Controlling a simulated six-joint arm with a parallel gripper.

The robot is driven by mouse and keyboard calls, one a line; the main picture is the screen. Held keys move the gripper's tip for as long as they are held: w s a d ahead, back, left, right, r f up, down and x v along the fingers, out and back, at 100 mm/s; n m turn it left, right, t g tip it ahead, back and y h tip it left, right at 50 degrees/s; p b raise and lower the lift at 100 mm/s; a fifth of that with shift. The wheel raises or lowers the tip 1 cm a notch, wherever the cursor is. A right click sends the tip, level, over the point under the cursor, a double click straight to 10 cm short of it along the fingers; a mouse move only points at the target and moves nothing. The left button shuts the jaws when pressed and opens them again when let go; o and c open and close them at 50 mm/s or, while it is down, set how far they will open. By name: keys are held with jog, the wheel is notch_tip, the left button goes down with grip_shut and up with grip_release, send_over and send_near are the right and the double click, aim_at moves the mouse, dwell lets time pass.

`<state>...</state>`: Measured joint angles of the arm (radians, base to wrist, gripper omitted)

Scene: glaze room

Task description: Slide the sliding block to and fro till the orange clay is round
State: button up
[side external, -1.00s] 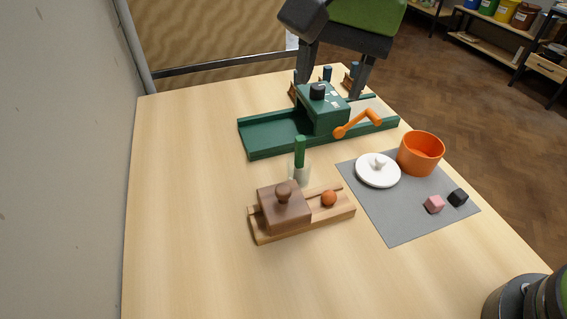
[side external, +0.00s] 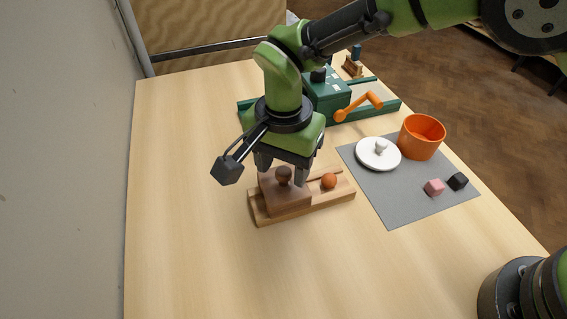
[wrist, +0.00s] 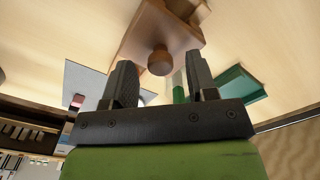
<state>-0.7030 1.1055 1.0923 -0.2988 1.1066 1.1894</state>
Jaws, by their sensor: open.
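The brown sliding block (side external: 288,196) with its round knob (side external: 284,174) sits on the left part of the wooden board (side external: 330,203). The orange clay (side external: 329,180) lies on the board to the right of the block and looks like a ball. My gripper (side external: 283,176) is open, pointing down above the block, with its fingers to either side of the knob as seen from the side. In the wrist view the knob (wrist: 160,62) shows just beyond and between the open fingers, and they do not seem to touch it. The clay is not visible in the wrist view.
Behind stands a green machine (side external: 325,92) with an orange crank (side external: 357,106). The front left table is clear.

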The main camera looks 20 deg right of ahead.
aim_at(271, 186)
jog(key=shift+f, duration=0.35)
grip_shut()
jog(key=shift+a, duration=1.1)
grip_release()
jog(key=shift+r, duration=0.15)
notch_tip(271, 186, up, 10)
